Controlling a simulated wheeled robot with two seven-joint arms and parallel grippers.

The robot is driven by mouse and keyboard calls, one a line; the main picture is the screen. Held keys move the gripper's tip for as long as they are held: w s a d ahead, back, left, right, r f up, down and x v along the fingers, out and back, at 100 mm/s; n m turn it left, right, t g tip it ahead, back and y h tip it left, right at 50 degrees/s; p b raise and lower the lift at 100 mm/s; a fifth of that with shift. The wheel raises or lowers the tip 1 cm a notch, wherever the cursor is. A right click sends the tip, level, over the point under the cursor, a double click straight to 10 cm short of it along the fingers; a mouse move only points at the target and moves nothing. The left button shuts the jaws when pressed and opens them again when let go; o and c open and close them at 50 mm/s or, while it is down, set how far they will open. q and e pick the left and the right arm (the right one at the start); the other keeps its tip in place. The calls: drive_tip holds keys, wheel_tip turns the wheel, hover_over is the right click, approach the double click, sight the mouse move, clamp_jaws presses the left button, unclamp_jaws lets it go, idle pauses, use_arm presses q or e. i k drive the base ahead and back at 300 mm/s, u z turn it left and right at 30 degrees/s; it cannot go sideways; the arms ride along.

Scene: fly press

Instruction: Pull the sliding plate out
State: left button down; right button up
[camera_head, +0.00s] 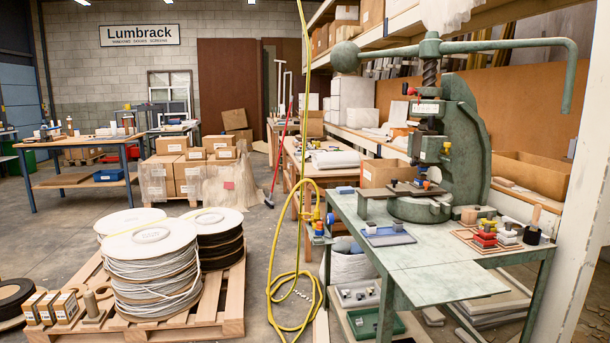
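A green fly press (466,140) stands on a worn green metal table (420,253) at the right, with a long handle bar (480,46) and a ball weight (345,57) on top. A flat dark plate (408,190) lies across the bed under the press ram and reaches out to the left; it looks like the sliding plate. A small coloured part shows on it below the ram. How far the plate sits in the press cannot be told. Neither of my grippers is in view.
A yellow hose (304,198) hangs left of the table. Cable spools (150,252) stand on a pallet. The table's front is clear.

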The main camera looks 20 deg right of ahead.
sight(399, 189)
drive_tip(key=u, duration=0.4)
drive_tip(key=i, duration=1.3)
drive_tip(key=z, duration=0.85)
drive_tip(key=i, duration=0.95)
drive_tip(key=z, duration=1.05)
